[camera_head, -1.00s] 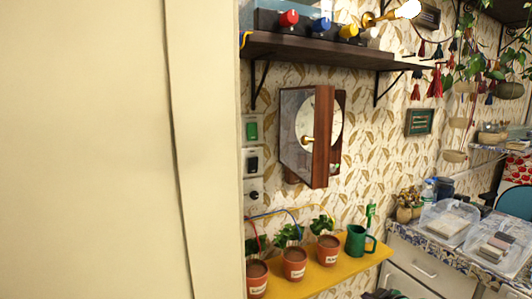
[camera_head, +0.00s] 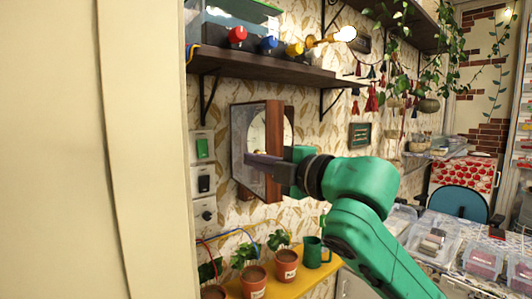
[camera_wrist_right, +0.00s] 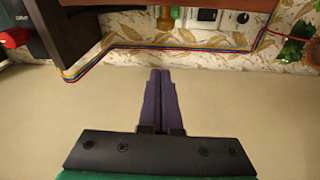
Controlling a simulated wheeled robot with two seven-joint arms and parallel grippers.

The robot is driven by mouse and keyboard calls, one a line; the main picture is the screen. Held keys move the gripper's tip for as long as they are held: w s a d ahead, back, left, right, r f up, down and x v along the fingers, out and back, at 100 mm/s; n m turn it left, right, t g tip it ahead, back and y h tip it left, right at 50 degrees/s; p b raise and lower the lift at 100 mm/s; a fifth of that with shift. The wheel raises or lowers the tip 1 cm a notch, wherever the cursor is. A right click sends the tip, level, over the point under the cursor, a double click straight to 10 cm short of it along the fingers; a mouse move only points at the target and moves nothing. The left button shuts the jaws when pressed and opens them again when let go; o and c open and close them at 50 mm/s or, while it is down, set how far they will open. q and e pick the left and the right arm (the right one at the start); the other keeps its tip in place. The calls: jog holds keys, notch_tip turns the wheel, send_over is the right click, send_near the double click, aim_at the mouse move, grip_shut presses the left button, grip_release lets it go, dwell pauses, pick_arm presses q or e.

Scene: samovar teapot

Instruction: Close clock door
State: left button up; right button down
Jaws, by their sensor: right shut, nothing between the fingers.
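The wall clock (camera_head: 284,122) hangs on the patterned wall, with a pale round face in a brown wooden case. Its clock door (camera_head: 273,118) stands open, swung out from the wall, its brown edge towards me and its panel to the left. My right gripper (camera_head: 249,158) is shut and empty, and its dark fingers cross in front of the lower half of the door. I cannot tell whether they touch it. In the right wrist view the shut fingers (camera_wrist_right: 160,73) point towards the wall with nothing between them. My left gripper is not in view.
A dark shelf (camera_head: 270,70) with coloured knobs runs above the clock. Wall switches (camera_head: 203,178) are left of it. A yellow shelf (camera_head: 310,279) with potted plants and a green mug (camera_head: 312,251) lies below. A large cream panel (camera_head: 60,150) blocks the left side.

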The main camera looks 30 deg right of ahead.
pick_arm(q)
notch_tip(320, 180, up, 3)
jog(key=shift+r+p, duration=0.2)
jog(key=shift+p, duration=1)
pick_arm(e)
jog(key=w+d, duration=0.1)
jog(key=w, duration=0.2)
jog(key=w+d, duration=0.1)
jog(key=shift+w+d, duration=0.35)
jog(key=shift+w, duration=0.05)
jog(key=shift+a, duration=0.1)
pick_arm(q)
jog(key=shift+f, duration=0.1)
pick_arm(e)
jog(key=shift+f, duration=0.1)
